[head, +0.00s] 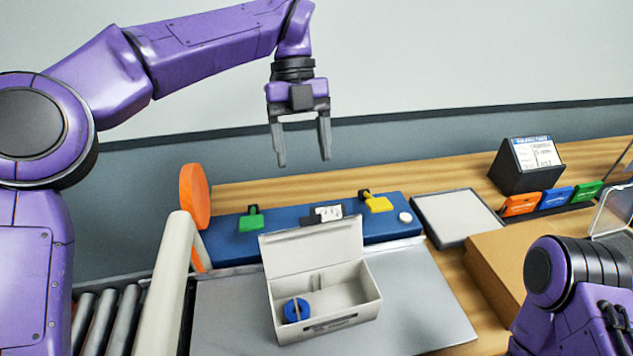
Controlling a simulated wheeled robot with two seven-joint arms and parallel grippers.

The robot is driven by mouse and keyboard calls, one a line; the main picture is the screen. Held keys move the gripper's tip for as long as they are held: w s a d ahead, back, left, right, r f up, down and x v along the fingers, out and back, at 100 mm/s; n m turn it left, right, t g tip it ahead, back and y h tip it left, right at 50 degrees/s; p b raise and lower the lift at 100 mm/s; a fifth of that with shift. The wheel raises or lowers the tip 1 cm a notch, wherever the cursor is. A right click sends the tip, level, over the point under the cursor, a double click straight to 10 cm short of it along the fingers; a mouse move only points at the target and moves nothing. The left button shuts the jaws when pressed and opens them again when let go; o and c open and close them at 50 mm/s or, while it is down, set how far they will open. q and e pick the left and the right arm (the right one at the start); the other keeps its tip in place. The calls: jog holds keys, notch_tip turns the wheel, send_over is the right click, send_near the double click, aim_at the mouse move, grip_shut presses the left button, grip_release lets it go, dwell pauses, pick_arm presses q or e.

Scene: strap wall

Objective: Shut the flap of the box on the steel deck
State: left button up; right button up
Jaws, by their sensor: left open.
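A white box (331,322) stands on the steel deck (424,305), in the lower middle of the head view. Its flap (312,247) is up, hinged at the far side and leaning back, so the inside shows. A blue round thing (297,310) lies in the left compartment, beside a low divider. My left gripper (304,163) is open and empty, pointing down, well above and behind the box and apart from the flap. My right arm shows at the lower right, but its gripper is not in view.
A blue strip (285,225) with green and yellow clips lies behind the box. An orange disc (194,197) and a pale roller stand left. A grey-white pad (457,215), a black display box (525,165), coloured tags and a cardboard box (500,262) are right. The deck right of the box is clear.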

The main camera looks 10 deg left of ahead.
aim_at(310, 216)
pick_arm(q)
jog(key=x, duration=1)
jog(key=shift+s+d+f+b, duration=0.1)
jog(key=shift+s+b, duration=0.25)
jog(key=shift+b, duration=0.05)
grip_shut()
